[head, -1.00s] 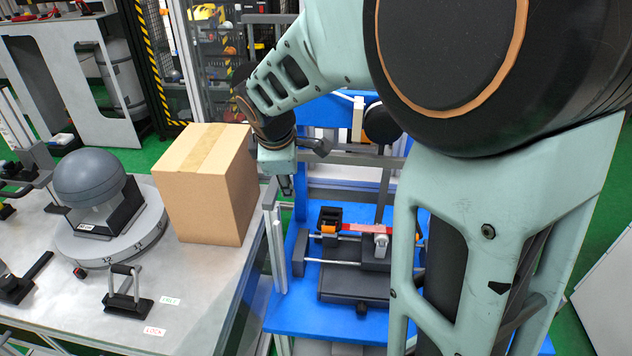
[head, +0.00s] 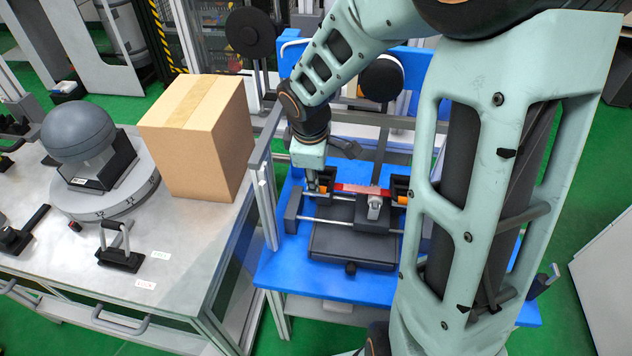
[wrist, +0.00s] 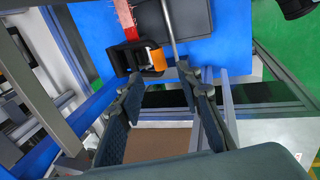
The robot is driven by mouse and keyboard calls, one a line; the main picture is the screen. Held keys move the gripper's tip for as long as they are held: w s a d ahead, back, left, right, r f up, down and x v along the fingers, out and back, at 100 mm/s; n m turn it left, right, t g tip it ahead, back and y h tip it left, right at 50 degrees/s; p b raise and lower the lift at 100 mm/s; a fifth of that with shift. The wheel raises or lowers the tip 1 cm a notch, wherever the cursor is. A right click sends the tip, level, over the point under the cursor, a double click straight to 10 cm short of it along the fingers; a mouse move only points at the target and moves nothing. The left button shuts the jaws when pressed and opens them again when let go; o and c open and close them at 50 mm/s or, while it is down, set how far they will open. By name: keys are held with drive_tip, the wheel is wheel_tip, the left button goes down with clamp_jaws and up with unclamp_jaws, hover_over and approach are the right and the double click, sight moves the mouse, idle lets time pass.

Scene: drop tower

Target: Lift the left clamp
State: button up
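The left clamp, black with an orange part, stands at the left end of a red bar (head: 352,188) on the fixture. In the head view it is mostly hidden by my gripper (head: 316,184). In the wrist view the clamp (wrist: 152,59) shows just past my fingertips (wrist: 160,78). My gripper is open, its two fingers apart with nothing held between them. It points down over the clamp; whether a finger touches it I cannot tell. The right clamp (head: 401,186) stands at the bar's other end, partly behind my arm.
The fixture has a dark base plate (head: 345,245), metal rods and a grey lever (head: 374,206), on a blue table (head: 272,272). Upright frame posts (head: 266,205) stand close on the left. A cardboard box (head: 195,145) and a grey dome (head: 78,133) sit on the neighbouring bench.

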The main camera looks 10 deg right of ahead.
sight(323, 179)
drive_tip(key=b+x, duration=0.1)
drive_tip(key=x, duration=0.5)
drive_tip(key=shift+c, duration=0.4)
clamp_jaws()
